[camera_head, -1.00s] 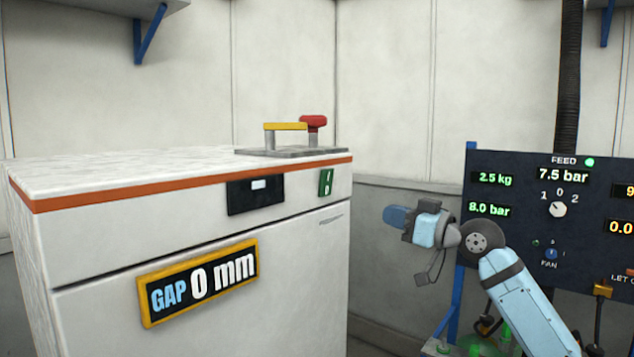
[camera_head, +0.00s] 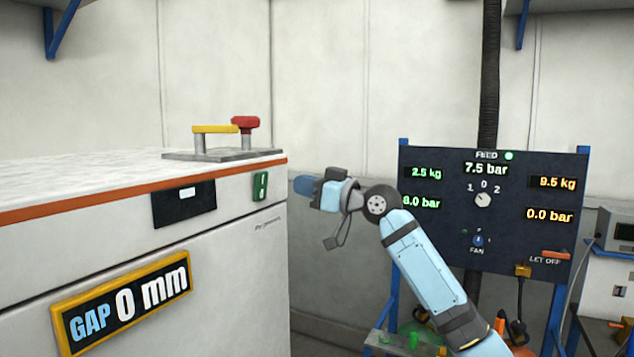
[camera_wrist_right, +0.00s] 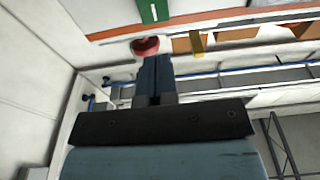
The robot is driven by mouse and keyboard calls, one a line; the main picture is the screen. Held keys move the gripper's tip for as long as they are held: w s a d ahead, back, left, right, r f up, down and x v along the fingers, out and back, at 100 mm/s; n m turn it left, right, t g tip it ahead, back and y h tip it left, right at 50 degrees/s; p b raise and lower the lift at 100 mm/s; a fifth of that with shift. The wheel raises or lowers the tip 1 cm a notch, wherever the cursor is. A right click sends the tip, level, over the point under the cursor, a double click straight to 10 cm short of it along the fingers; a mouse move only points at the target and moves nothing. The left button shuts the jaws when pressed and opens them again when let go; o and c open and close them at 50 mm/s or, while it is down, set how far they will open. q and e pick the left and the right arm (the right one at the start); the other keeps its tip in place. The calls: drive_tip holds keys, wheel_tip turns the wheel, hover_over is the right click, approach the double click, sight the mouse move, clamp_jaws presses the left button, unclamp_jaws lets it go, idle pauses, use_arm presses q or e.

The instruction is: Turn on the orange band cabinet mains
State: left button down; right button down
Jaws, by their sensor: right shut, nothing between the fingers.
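The white cabinet with the orange band (camera_head: 110,202) fills the left of the head view. A green rocker switch (camera_head: 260,187) sits on its front, near the right end under the band. The switch also shows at the top of the right wrist view (camera_wrist_right: 153,10). My right gripper (camera_head: 304,186) is shut and empty, just right of the switch in the head view, apart from it as far as I can tell. In the right wrist view its closed fingers (camera_wrist_right: 156,62) point up toward the switch. My left gripper is not in view.
A yellow handle (camera_head: 214,129) and a red knob (camera_head: 246,122) stand on the cabinet top. A dark display (camera_head: 184,204) is left of the switch. A yellow-framed gap sign (camera_head: 120,302) is below. A dark gauge panel (camera_head: 440,225) stands to the right.

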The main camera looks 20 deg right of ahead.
sight(262, 173)
drive_tip(key=p+x, duration=0.2)
drive_tip(key=x, duration=0.5)
drive_tip(key=shift+w+a+r, duration=0.2)
drive_tip(key=shift+w, duration=0.05)
drive_tip(key=shift+w+a+p, duration=0.25)
drive_tip(key=shift+w+p, duration=0.05)
drive_tip(key=shift+w, duration=0.05)
drive_tip(key=shift+w+a, duration=0.1)
drive_tip(key=shift+w+r, duration=0.1)
